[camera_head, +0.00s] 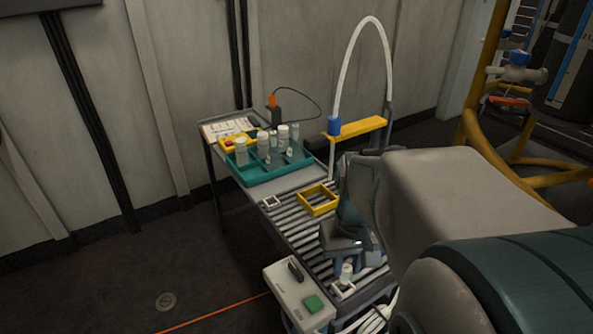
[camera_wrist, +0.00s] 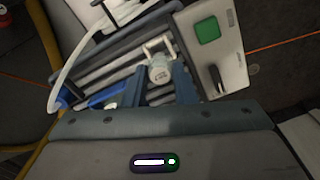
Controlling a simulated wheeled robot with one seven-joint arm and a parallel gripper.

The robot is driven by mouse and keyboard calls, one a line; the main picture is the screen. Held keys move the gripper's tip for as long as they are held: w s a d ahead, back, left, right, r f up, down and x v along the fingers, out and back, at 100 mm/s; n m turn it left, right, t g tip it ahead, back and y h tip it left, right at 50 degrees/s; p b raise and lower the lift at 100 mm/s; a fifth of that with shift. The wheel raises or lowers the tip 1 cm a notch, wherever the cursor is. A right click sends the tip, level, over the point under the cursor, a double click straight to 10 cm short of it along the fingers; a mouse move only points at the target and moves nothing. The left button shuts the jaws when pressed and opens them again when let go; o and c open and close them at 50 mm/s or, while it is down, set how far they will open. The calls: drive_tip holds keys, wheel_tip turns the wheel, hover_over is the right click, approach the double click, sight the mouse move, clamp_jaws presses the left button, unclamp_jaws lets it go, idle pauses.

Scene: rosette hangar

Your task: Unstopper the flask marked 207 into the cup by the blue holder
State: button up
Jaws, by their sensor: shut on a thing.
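My gripper (camera_head: 346,262) points down over the near end of the roller conveyor. Its blue-grey fingers in the wrist view (camera_wrist: 161,84) are closed about the upper part of a small pale flask (camera_head: 347,272). The flask also shows between the fingertips in the wrist view (camera_wrist: 160,72). It stands upright in or just over a small white square holder (camera_head: 344,291). I cannot read any number on it, nor tell whether the fingers grip its neck or a stopper. Which vessel is the cup, and where the blue holder is, I cannot make out.
A teal tray (camera_head: 262,176) with several pale vessels stands at the far end. A yellow frame (camera_head: 317,211) and an empty-looking white square holder (camera_head: 271,202) lie on the conveyor. A grey box with a green button (camera_head: 313,304) is beside the flask. A white hose (camera_head: 347,57) arches above.

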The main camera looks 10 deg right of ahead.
drive_tip(key=shift+f, duration=0.4)
idle(0.7)
drive_tip(key=shift+f+b, duration=0.65)
drive_tip(key=shift+f, duration=0.25)
drive_tip(key=shift+f, duration=0.2)
drive_tip(key=o, duration=1.4)
drive_tip(key=shift+r, duration=0.1)
